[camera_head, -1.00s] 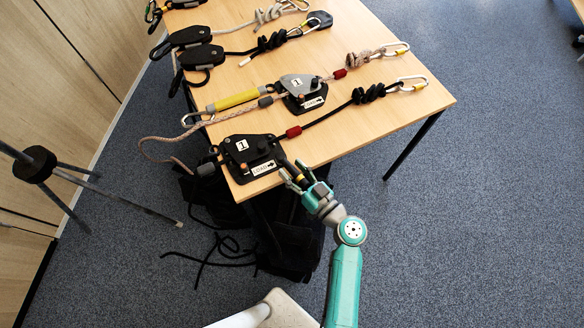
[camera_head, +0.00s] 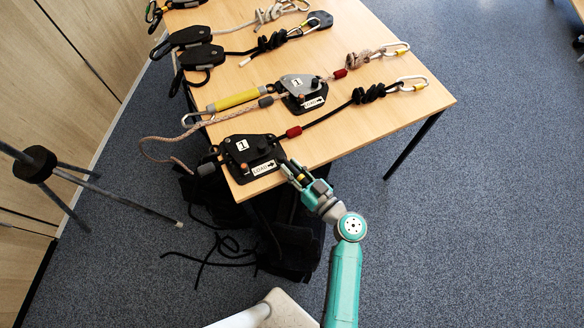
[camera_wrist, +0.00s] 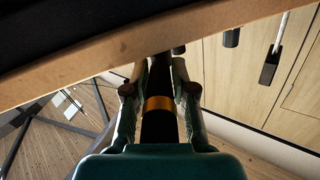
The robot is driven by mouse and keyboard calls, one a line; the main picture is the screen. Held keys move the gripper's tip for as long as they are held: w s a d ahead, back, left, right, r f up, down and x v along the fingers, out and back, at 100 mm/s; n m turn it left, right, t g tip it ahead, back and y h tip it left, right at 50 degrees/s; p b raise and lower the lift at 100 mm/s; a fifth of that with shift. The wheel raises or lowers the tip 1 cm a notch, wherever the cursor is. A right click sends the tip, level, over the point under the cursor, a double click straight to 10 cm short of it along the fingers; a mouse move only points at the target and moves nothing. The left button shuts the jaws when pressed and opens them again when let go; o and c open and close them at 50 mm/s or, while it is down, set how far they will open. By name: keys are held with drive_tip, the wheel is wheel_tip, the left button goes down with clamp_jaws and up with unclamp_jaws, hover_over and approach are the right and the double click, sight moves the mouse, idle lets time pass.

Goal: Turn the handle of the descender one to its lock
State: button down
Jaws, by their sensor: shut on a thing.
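The near descender (camera_head: 248,148) has a black body with a white "1" tag and lies at the near edge of the table. A white LOAD label with an arrow (camera_head: 264,168) is on its plate. My gripper (camera_head: 291,170) is at the plate's right end, by the table edge. In the wrist view my gripper (camera_wrist: 160,88) is shut on a black handle (camera_wrist: 158,128) with an orange band, which lies lengthwise between the two fingers. In the head view my fingers mostly hide the handle.
Knotted ropes run to carabiners (camera_head: 408,84) at the right. More black devices (camera_head: 190,46) lie at the far left. Black gear hangs below the table edge. A dark stand (camera_head: 36,164) is at the left.

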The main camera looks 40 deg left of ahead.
drive_tip(key=n+g, duration=0.1)
drive_tip(key=g, duration=0.1)
drive_tip(key=w+n+g, duration=0.1)
drive_tip(key=g, duration=0.1)
drive_tip(key=n+g, duration=0.1)
drive_tip(key=g, duration=0.1)
drive_tip(key=shift+w+n, duration=0.3)
drive_tip(key=shift+w, duration=0.1)
drive_tip(key=shift+w+a+n+g+h, duration=0.1)
drive_tip(key=shift+w+n+g+h, duration=0.15)
drive_tip(key=shift+n+g, duration=0.4)
drive_tip(key=shift+w+a+n+g+h, duration=0.1)
drive_tip(key=shift+n+g+h, duration=0.25)
drive_tip(key=shift+g, duration=0.5)
drive_tip(key=c, duration=0.9)
unclamp_jaws()
drive_tip(key=shift+c, duration=0.2)
drive_tip(key=v, duration=1.2)
drive_tip(key=shift+w+f, duration=0.1)
drive_tip(key=shift+w, duration=0.05)
